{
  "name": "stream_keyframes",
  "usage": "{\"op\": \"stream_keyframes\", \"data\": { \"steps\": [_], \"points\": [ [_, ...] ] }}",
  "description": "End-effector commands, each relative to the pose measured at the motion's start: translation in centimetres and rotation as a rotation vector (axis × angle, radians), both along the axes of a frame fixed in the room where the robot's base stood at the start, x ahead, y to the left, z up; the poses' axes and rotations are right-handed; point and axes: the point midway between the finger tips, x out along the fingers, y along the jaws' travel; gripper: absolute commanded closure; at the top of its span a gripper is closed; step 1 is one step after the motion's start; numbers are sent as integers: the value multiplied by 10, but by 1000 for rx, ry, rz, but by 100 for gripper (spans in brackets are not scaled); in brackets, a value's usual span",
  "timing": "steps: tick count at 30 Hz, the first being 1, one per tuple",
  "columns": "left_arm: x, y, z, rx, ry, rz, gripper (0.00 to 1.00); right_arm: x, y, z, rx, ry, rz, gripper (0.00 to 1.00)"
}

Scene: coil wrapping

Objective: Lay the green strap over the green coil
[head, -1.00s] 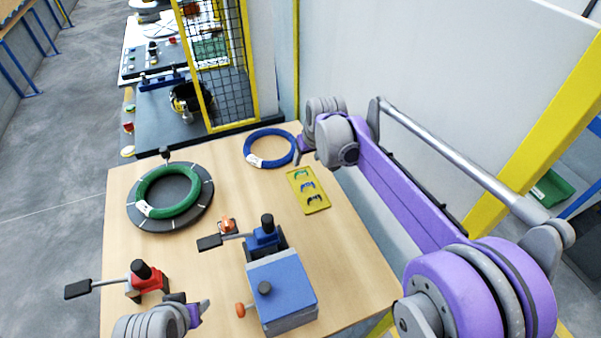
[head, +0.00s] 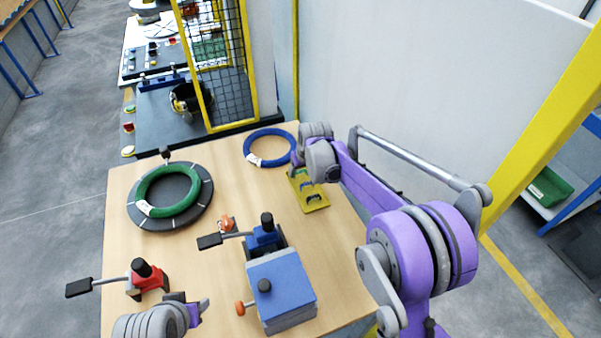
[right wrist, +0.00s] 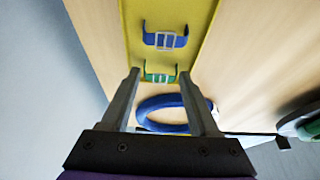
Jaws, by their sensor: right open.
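The green coil (head: 183,207) lies on a dark round plate (head: 206,200) at the left of the table. The green strap (right wrist: 160,77) sits on the yellow tray (right wrist: 134,18), nearest my gripper; a blue strap (right wrist: 166,40) lies beyond it. In the head view my right gripper (head: 296,167) is over the far end of the yellow tray (head: 322,206) and hides the green strap. In the right wrist view my right gripper (right wrist: 161,73) is open and empty, its fingertips on either side of the green strap. My left gripper (head: 203,309) is at the bottom left, its jaws unclear.
A blue coil (head: 266,148) lies near the tray at the table's back edge. A blue clamp block (head: 282,285) stands in the middle front, and a red clamp (head: 146,277) at the left. A yellow-framed mesh fence (head: 225,65) stands behind the table.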

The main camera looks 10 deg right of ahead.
Motion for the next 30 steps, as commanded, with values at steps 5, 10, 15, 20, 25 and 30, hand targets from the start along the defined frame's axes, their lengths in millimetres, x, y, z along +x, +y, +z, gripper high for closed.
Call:
{"op": "stream_keyframes", "data": {
  "steps": [5, 10, 15, 20, 25, 30],
  "points": [
    [0, 0, 0, 0, 0, 0, 50, 0, 0, 0, 0, 0, 0, 48],
    [0, 0, 0, 0, 0, 0, 50, 0, 0, 0, 0, 0, 0, 78],
    [0, 0, 0, 0, 0, 0, 50, 0, 0, 0, 0, 0, 0, 100],
    [0, 0, 0, 0, 0, 0, 50, 0, 0, 1, 0, 0, 0, 100],
    [0, 0, 1, 0, 0, 0, 50, 0, 0, 18, 0, 0, 0, 100],
    [1, 0, 2, 0, -1, 0, 50, 0, 0, 53, 0, 0, 0, 100]
  ]
}}
